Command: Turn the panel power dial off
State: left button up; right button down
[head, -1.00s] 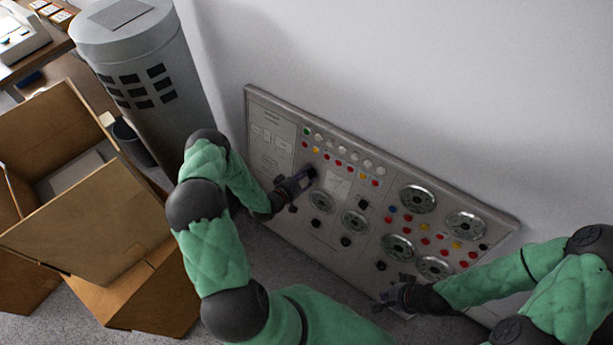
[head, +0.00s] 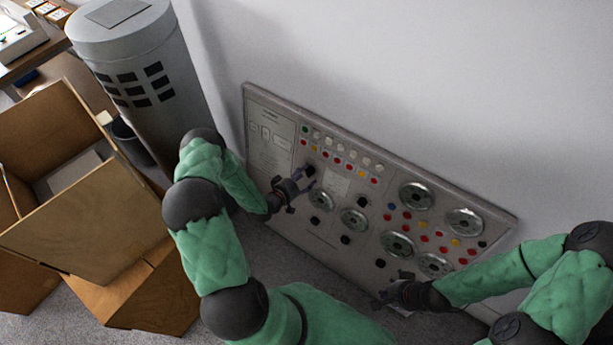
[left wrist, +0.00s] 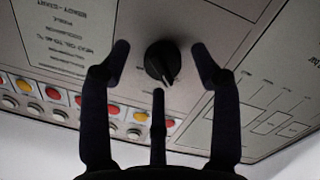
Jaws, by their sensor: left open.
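The control panel (head: 345,231) leans against the wall and carries dials, buttons and round gauges. A black dial (left wrist: 162,62) with a pointer edge shows in the left wrist view, below printed text; it also shows in the head view (head: 310,171). My left gripper (head: 308,180) is open in front of the panel near this dial. In the left wrist view its fingertips (left wrist: 161,52) stand on both sides of the dial, apart from it. My right gripper (head: 388,287) is near the panel's lower edge; its fingers are small and dark there.
An open cardboard box (head: 95,200) stands at the left on the floor. A grey cylinder (head: 140,80) stands behind it by the wall. Rows of coloured buttons (head: 345,160) and several round gauges (head: 416,197) cover the panel.

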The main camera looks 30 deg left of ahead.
pick_arm(q)
jog(key=v, duration=1.1)
jog(key=shift+w+d+f, duration=0.1)
jog(key=shift+d+f, duration=0.05)
jog(key=shift+d, duration=0.05)
